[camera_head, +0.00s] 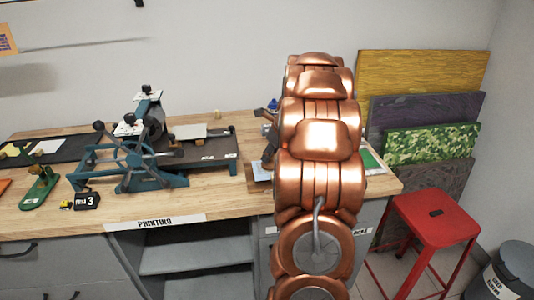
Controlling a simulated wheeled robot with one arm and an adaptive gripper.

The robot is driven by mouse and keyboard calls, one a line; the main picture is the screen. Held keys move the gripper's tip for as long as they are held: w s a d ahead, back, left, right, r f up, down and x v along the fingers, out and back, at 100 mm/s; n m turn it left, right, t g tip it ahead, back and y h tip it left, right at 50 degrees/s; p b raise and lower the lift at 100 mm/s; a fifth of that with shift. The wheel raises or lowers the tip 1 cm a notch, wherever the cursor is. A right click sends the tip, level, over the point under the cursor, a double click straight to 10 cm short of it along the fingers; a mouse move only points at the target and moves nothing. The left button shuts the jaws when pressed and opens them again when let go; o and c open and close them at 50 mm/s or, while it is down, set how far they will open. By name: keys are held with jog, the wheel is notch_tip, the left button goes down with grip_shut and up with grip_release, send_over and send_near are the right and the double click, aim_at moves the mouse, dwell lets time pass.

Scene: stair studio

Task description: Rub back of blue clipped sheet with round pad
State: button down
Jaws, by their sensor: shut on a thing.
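My copper-coloured arm rises through the middle of the view and covers part of the bench. My gripper is hidden behind it, so I cannot see its jaws or what they hold. I cannot make out the blue clipped sheet or the round pad. A small blue piece (272,104) shows at the arm's left edge, too small to identify. A green panel with a pale border (371,161) shows just right of the arm.
The wooden bench (228,200) carries a teal press with a spoked wheel (134,150), a dark press bed (206,153), a green tool (40,190) and a block marked 3 (87,201). A red stool (435,216) and grey bin (515,270) stand right. Boards (425,75) lean on the wall.

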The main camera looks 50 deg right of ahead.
jog(key=shift+s+d+p, duration=0.75)
jog(key=shift+s+d, duration=0.25)
jog(key=shift+d, duration=0.25)
jog(key=shift+w+a+p, duration=0.6)
jog(key=shift+w+a, duration=0.1)
jog(key=shift+a, duration=0.15)
jog(key=shift+a, duration=0.1)
jog(key=shift+w+a+f+p, duration=0.1)
jog(key=shift+w+a+p, duration=0.45)
jog(key=shift+a, duration=0.15)
jog(key=shift+a, duration=0.1)
jog(key=shift+w+a+p, duration=0.55)
jog(key=shift+a, duration=0.15)
jog(key=shift+d, duration=0.1)
